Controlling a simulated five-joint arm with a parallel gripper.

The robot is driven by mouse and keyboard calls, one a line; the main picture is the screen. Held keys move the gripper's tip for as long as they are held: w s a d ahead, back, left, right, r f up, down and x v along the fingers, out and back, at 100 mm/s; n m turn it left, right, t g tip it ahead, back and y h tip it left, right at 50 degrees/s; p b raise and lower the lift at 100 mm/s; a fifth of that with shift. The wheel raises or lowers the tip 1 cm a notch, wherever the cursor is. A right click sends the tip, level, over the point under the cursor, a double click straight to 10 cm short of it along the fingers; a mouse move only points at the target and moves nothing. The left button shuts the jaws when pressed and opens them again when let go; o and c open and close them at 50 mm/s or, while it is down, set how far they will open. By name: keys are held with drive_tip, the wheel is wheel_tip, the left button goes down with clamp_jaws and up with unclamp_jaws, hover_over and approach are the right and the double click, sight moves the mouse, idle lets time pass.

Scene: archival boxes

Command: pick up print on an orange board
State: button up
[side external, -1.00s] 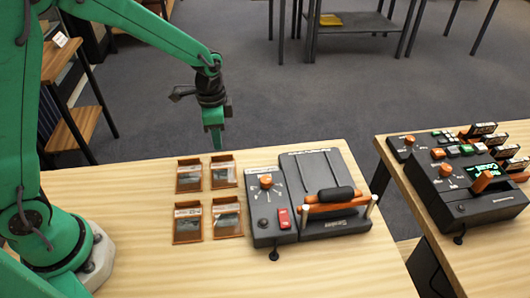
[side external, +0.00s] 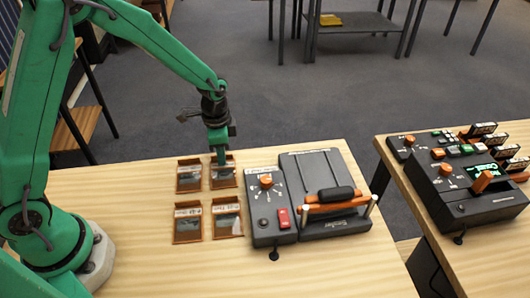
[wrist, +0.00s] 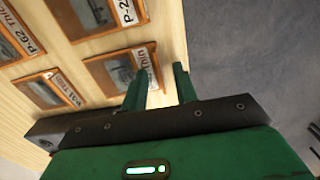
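Several prints on orange boards lie on the wooden table in two rows, with white labels. They are the back left print (side external: 189,178), the back right print (side external: 223,181), the front left print (side external: 187,226) and the front right print (side external: 227,222). My gripper (side external: 219,160) is low at the far edge of the back right print, partly covering it. In the wrist view, my gripper's two fingers (wrist: 160,86) stand apart with a gap between them, and the edge of the nearest print (wrist: 115,75) reaches toward that gap. Whether they touch the board is unclear.
A dark sealing machine (side external: 268,222) with an orange-handled press stands just right of the prints. A second table on the right holds another control box (side external: 470,190). The table's far edge lies close behind the prints. Bare wood (side external: 200,270) is free in front.

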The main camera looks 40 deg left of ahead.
drive_tip(key=shift+c, duration=0.2)
idle(0.3)
clamp_jaws()
drive_tip(key=shift+r, duration=0.8)
wheel_tip(320, 180, up, 2)
drive_tip(key=shift+w+r, duration=0.1)
drive_tip(key=shift+r, duration=0.05)
drive_tip(key=s+d+r, duration=0.7)
drive_tip(key=d, duration=0.2)
drive_tip(key=shift+s+d, duration=0.15)
